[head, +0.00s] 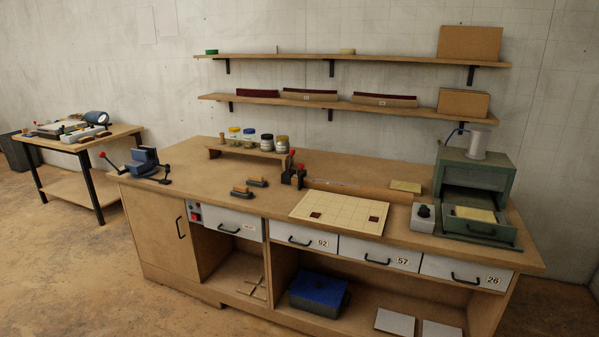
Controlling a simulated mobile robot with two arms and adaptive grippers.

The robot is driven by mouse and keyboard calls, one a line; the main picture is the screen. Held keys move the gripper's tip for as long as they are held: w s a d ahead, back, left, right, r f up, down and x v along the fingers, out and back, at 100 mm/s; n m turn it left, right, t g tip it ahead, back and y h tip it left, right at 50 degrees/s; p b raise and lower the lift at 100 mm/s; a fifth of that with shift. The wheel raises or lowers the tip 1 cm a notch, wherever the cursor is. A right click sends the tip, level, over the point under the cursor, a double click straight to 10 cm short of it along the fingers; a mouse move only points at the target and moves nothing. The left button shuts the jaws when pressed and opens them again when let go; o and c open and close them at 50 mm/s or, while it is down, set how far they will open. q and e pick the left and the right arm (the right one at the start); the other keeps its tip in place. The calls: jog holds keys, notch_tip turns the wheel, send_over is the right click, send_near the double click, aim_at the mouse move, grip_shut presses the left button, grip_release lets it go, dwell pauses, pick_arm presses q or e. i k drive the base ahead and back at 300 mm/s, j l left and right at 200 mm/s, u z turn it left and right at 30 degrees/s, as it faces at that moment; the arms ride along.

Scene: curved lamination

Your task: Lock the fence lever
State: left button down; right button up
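A long wooden strip that looks like the fence (365,191) lies along the middle of the bench, behind a cream gridded board (340,211). At its left end stands a dark clamp-like block (293,178) with two red-tipped handles, one upright and taller, one lower at its right. One of these appears to be the fence lever (291,160), but its locked or unlocked state is too small to tell. Neither of my grippers is in view.
The bench (200,178) also holds a blue vise (145,162), wood-handled tools (243,192), a riser with jars (250,150), a grey control box (423,217) and a green press (475,185). Shelves (350,59) hang behind. A side table (90,140) stands left.

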aim_at(292, 152)
jog(key=i+j+u, duration=0.25)
jog(key=i+u, duration=0.15)
jog(key=i, duration=0.35)
jog(key=i+u, duration=0.4)
jog(key=i, duration=0.4)
jog(key=i+j+z, duration=0.25)
jog(key=z, duration=0.15)
jog(key=i+j+z, duration=0.65)
jog(key=j+z, duration=0.15)
jog(key=i+j+z, duration=0.15)
jog(key=j+z, duration=0.25)
jog(key=j, duration=0.15)
jog(key=i+j+z, duration=0.1)
jog(key=j+z, duration=0.3)
jog(key=j, duration=0.45)
